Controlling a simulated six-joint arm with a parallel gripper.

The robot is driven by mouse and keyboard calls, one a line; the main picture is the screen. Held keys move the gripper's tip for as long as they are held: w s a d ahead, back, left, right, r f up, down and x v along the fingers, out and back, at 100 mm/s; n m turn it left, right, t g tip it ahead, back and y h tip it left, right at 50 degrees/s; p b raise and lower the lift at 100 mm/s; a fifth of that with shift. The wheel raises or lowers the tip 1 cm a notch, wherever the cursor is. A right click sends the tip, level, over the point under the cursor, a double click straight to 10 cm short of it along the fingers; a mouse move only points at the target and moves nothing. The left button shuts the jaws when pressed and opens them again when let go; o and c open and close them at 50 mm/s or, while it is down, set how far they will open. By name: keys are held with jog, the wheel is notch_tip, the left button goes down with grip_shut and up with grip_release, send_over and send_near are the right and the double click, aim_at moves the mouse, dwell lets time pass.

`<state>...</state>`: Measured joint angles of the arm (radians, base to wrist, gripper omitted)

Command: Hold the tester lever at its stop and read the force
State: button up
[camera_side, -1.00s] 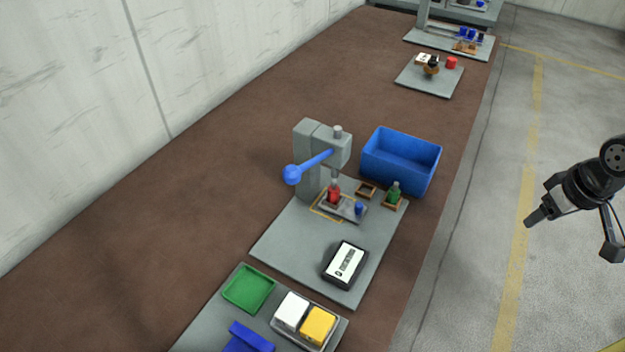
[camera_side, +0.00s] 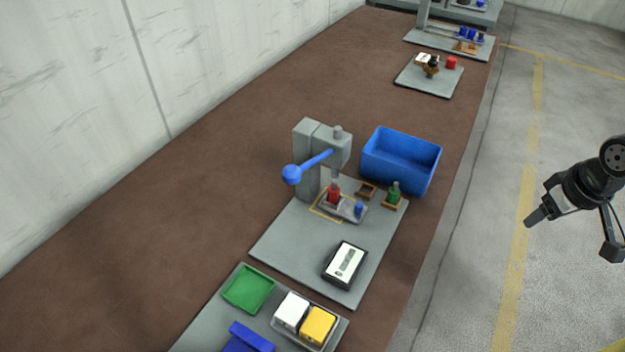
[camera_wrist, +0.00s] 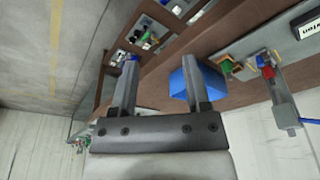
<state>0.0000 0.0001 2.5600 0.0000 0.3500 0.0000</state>
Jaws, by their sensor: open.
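The tester (camera_side: 307,140) is a grey press-like stand on a grey base plate (camera_side: 285,240). Its blue lever (camera_side: 312,164) ends in a round blue knob and points left and slightly down in the side view. A red screw jack (camera_side: 334,194) stands under the tester head on a small tray, beside a small blue piece (camera_side: 359,208). A black device with a white face (camera_side: 345,262) lies at the plate's front; its reading is too small to make out. My gripper (camera_side: 532,220) is open and empty, well right of the bench. The wrist view shows its two fingers apart (camera_wrist: 163,80).
A blue bin (camera_side: 378,170) stands behind the plate's right side. A green jack (camera_side: 394,193) sits in a wooden holder near it. Nearer are a green tray (camera_side: 248,288), white block (camera_side: 291,311) and yellow block (camera_side: 318,325). The floor between gripper and bench is clear.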

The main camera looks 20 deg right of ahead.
jog(key=c, duration=0.6)
jog(key=shift+w+r, duration=0.1)
jog(key=shift+w, duration=0.1)
grip_shut()
jog(key=w+a+r+n+g+y, duration=0.1)
jog(key=w+a+r+g+y, duration=0.15)
jog(key=w+a, duration=0.45)
jog(key=w+a+r+g+y, duration=0.1)
jog(key=w+a+r+y, duration=0.15)
jog(key=w+a, duration=0.45)
jog(key=w+a+r+n+g+y, duration=0.4)
jog(key=w+a+r+n, duration=0.3)
jog(key=a+r, duration=0.4)
jog(key=shift+w+a+g, duration=0.55)
jog(key=shift+a+g, duration=0.2)
jog(key=shift+a, duration=0.5)
